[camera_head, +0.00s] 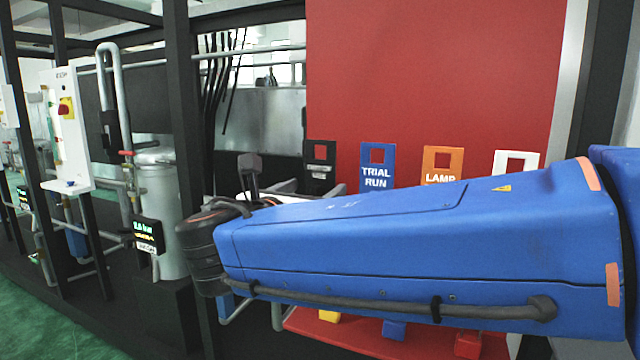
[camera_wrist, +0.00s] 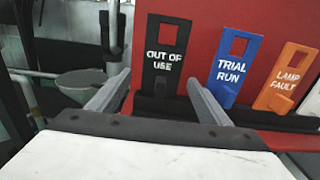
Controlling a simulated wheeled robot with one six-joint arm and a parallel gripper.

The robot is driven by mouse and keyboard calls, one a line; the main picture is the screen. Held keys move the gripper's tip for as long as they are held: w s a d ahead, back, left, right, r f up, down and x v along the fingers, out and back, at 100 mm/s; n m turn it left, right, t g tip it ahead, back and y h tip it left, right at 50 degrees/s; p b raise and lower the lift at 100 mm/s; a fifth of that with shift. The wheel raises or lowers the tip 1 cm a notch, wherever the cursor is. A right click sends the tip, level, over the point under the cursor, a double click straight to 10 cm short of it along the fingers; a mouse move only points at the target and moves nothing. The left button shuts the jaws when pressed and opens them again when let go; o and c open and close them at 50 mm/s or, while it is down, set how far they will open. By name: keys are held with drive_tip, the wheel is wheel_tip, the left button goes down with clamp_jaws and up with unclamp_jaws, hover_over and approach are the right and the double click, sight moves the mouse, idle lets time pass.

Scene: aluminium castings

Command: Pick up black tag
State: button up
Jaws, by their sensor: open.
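The black tag (camera_wrist: 166,55) reads "OUT OF USE" and has a square hole near its top. It stands upright against the red panel in the wrist view, between and beyond the two fingers of my gripper (camera_wrist: 156,92). The fingers are apart with nothing between them. In the head view the black tag (camera_head: 320,168) stands at the left end of the tag row, its lower part hidden behind my blue arm. My gripper shows only partly there (camera_head: 262,182), beyond the arm's dark wrist.
Right of the black tag stand a blue "TRIAL RUN" tag (camera_wrist: 234,66), an orange "LAMP FAULT" tag (camera_wrist: 287,78) and a white tag (camera_head: 515,162). They stand close together along a dark ledge. A grey tank (camera_head: 160,215) and pipes are to the left.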

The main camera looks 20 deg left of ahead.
sight(320, 184)
drive_tip(key=w, duration=0.3)
drive_tip(key=shift+w+d, duration=0.2)
drive_tip(key=shift+c, duration=0.4)
drive_tip(key=c, duration=1.1)
drive_tip(key=shift+o, duration=0.2)
